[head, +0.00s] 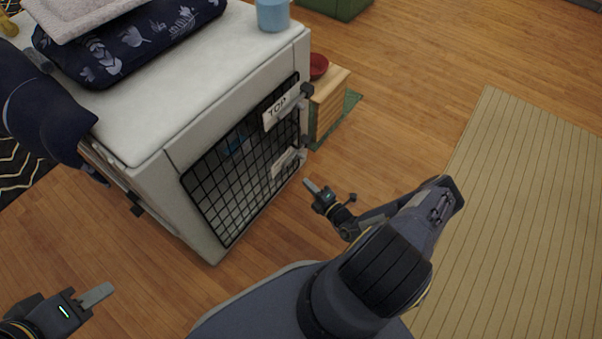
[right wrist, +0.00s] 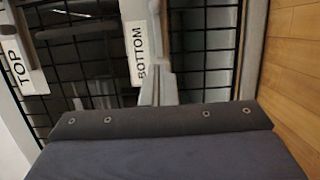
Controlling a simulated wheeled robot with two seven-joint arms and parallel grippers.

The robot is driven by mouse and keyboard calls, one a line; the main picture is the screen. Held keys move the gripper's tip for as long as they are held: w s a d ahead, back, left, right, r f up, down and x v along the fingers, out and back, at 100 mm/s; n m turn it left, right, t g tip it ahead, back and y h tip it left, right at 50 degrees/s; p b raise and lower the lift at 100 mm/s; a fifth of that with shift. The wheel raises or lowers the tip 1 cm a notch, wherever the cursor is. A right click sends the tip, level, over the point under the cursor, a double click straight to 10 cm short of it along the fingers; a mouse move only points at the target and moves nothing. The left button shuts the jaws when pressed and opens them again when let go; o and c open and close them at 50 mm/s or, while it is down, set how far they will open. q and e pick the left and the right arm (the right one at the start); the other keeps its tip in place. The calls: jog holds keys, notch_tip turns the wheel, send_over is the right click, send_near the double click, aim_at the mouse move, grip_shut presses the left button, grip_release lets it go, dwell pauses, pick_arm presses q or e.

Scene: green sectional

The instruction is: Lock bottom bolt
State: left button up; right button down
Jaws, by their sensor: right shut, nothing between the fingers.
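A pale pet crate (head: 150,130) has a black wire door (head: 235,185) in its front. The top bolt's plate (head: 280,108) is marked TOP and also shows in the right wrist view (right wrist: 14,62). The bottom bolt's plate (head: 284,162) sits lower on the door; its BOTTOM label (right wrist: 138,52) is readable in the right wrist view. My right gripper (head: 307,184) is shut and empty, just off the door's lower right corner. In the right wrist view its fingers (right wrist: 165,60) overlap the door beside the BOTTOM label. My left gripper (head: 112,288) looks shut and empty, low at left. The bolt's exact position is unclear.
A blue cup (head: 272,14) and a dark patterned cushion (head: 125,45) lie on the crate. A wooden stand (head: 328,104) with a red bowl (head: 318,66) is behind its right side. Wood floor in front is clear; a beige mat (head: 520,220) lies right.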

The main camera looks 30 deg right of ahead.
jog(key=shift+s+d, duration=0.15)
jog(key=shift+s, duration=0.7)
jog(key=shift+s+d, duration=0.1)
jog(key=shift+s, duration=0.7)
jog(key=w+a+r+n+g+y, duration=0.1)
jog(key=a+r+n+g+y, duration=0.25)
jog(key=r+n, duration=0.55)
jog(key=a+r+n+g+y, duration=0.2)
jog(key=r+n+g+y, duration=0.25)
jog(key=r+n, duration=0.5)
jog(key=w+a+r+n+g+y, duration=0.1)
jog(key=a+r+n+g+y, duration=0.3)
jog(key=r+n, duration=0.55)
jog(key=s+a+r+n+h, duration=0.3)
jog(key=s+r+n+h, duration=0.8)
jog(key=s+r+n, duration=0.8)
notch_tip(320, 180, up, 32)
jog(key=n+p, duration=0.3)
jog(key=p, duration=3.2)
jog(key=shift+s+d+r+n, duration=0.2)
jog(key=shift+s+d+n, duration=0.1)
jog(key=shift+s, duration=0.1)
